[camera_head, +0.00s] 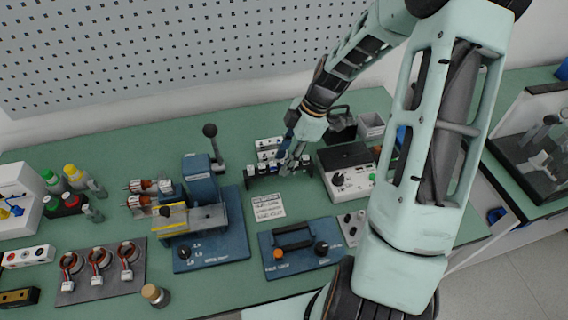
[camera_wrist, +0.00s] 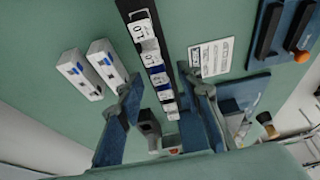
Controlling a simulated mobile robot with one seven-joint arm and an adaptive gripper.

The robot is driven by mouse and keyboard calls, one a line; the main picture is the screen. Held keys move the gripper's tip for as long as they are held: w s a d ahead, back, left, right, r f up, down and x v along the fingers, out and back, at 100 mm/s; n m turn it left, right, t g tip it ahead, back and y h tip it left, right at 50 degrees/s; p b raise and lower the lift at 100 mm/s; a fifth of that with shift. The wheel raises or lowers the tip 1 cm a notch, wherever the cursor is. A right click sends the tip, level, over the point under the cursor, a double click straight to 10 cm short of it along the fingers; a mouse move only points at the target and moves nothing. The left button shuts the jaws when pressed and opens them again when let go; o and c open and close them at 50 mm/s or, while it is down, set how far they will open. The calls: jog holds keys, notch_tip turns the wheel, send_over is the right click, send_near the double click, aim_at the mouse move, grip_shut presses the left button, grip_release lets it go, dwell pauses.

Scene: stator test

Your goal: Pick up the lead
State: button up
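My gripper (camera_head: 291,150) is over the back middle of the green bench, at a dark rack (camera_head: 250,171) with white labelled blocks. In the wrist view my gripper (camera_wrist: 164,92) is open, its two blue-padded fingers on either side of the rack (camera_wrist: 133,8). White labelled blocks (camera_wrist: 143,30) line the rack. A small grey-and-dark piece (camera_wrist: 149,124) shows between the fingers. I cannot tell whether it is the lead or whether a finger touches it. No lead can be made out clearly in either view.
Two white blocks (camera_wrist: 107,62) lie beside the rack. A printed card (camera_head: 268,207) and a blue plate with a black handle (camera_head: 293,238) lie in front. A grey-white meter box (camera_head: 347,176) stands right. A blue lever press (camera_head: 203,180) stands left.

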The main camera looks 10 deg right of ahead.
grip_shut()
dwell(0.3)
notch_tip(320, 180, up, 10)
dwell(0.5)
